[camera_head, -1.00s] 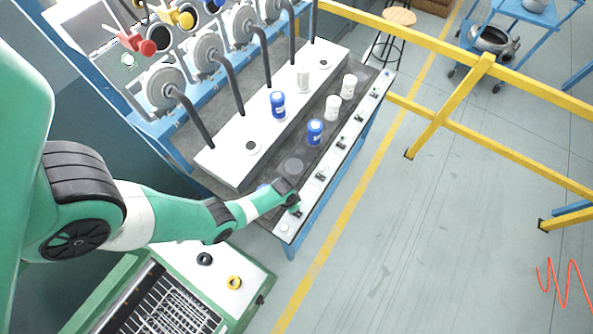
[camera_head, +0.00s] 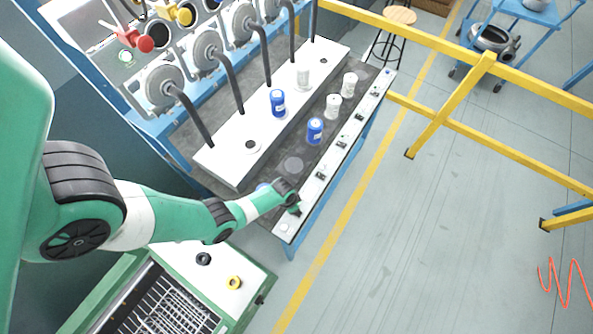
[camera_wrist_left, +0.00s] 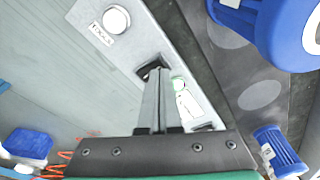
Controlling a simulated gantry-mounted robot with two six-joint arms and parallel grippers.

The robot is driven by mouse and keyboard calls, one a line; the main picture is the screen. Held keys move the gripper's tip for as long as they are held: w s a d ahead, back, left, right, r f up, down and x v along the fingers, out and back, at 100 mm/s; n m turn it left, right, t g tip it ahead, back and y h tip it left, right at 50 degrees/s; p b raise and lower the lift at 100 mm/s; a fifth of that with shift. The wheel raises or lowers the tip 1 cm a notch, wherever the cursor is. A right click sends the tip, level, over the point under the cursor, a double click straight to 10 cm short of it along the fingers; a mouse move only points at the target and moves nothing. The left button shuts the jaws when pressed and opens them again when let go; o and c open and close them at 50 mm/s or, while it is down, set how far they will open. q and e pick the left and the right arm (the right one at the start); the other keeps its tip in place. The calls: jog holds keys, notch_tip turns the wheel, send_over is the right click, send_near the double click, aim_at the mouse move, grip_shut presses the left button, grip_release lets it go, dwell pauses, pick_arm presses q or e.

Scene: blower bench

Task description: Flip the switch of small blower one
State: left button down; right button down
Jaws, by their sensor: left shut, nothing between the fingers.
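My left gripper (camera_head: 294,211) is over the near end of the white switch strip (camera_head: 311,194) along the bench's front edge. In the left wrist view the gripper (camera_wrist_left: 157,72) is shut and empty, its tips at a black rocker switch (camera_wrist_left: 152,68). The tips seem to touch it, but I cannot tell how far the switch is tipped. A round white button with a label (camera_wrist_left: 116,19) is on the same strip. More switches, such as one (camera_head: 320,175), follow along the strip. My right gripper is not in view.
Blue containers (camera_head: 315,131) and white ones (camera_head: 333,106) stand on the bench behind the strip. Black pipes (camera_head: 193,117) rise behind them. A yellow rail (camera_head: 440,124) stands on the right. The floor in front of the bench is clear.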

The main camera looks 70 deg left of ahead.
pick_arm(q)
jog(key=shift+f+b, duration=0.3)
jog(key=shift+f, duration=0.05)
jog(key=shift+r, duration=0.1)
notch_tip(320, 180, up, 7)
jog(key=p, duration=0.7)
dwell(0.4)
